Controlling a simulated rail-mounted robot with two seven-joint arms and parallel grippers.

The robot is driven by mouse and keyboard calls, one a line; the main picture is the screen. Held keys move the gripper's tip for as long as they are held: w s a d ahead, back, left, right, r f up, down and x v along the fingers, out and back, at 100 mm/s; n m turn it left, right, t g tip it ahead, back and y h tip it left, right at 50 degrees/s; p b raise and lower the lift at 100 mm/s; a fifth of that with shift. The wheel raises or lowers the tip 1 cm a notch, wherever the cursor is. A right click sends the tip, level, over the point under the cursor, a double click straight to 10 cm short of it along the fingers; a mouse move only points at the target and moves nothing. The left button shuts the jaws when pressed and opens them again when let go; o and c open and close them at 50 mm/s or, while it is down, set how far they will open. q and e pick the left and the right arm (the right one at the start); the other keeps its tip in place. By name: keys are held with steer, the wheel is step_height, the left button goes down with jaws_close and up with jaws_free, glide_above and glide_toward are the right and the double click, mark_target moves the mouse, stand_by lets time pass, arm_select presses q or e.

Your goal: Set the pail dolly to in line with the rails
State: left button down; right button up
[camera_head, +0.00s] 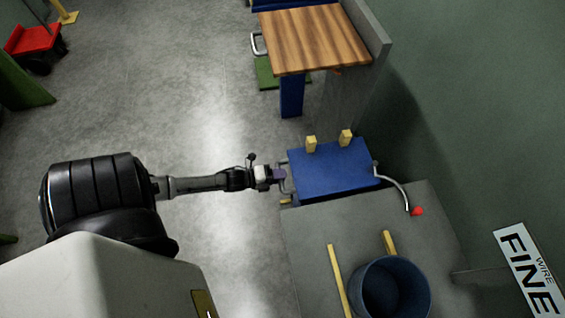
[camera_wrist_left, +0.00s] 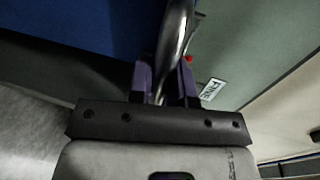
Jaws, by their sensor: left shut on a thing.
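A blue block-like platform (camera_head: 335,170), which I take to be the pail dolly, has two short yellow posts at its far edge and a metal handle on its left side. My left gripper (camera_head: 279,175) comes in from the left and is shut on that handle. In the left wrist view the purple fingers (camera_wrist_left: 163,85) close around the curved metal bar (camera_wrist_left: 175,40), beside the blue side. Two yellow rails (camera_head: 338,275) lie on a grey deck (camera_head: 300,260) at the near side. A dark blue pail (camera_head: 402,290) stands over them. Exact alignment is hard to judge. My right gripper is out of view.
A curved lever with a red knob (camera_head: 417,211) stands at the platform's right. A wood-topped bench (camera_head: 315,38) is beyond it. A sign (camera_head: 525,270) and green wall bound the right. The floor at left is open, with a red cart (camera_head: 33,40) far off.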

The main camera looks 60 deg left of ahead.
arm_select(q)
steer(key=shift+s+r, duration=0.1)
steer(key=shift+s, duration=0.05)
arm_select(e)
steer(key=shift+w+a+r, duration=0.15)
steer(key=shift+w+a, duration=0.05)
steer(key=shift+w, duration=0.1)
arm_select(q)
steer(key=c, duration=1.4)
jaws_free()
steer(key=o, duration=0.3)
steer(key=shift+s+a, duration=0.1)
steer(key=shift+s, duration=0.15)
steer(key=shift+w, duration=0.1)
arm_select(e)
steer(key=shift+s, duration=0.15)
